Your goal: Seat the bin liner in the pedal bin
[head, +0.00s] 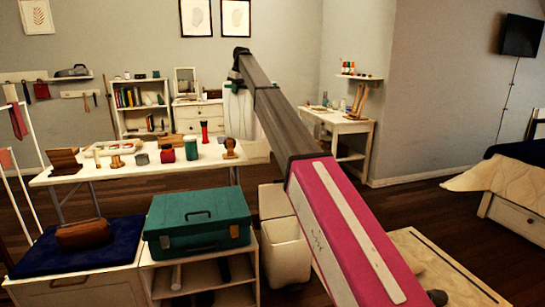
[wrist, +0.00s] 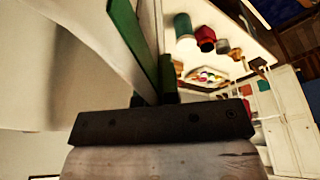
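The white bin liner (head: 236,112) hangs below my gripper (head: 240,62) at the far end of my raised arm in the head view. The liner is apart from the bin, farther back and higher.
A teal case (head: 198,222) sits on a low shelf left of the bin. A pale rug (head: 445,265) lies to the right. Dark floor (head: 400,205) is clear toward the bed.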

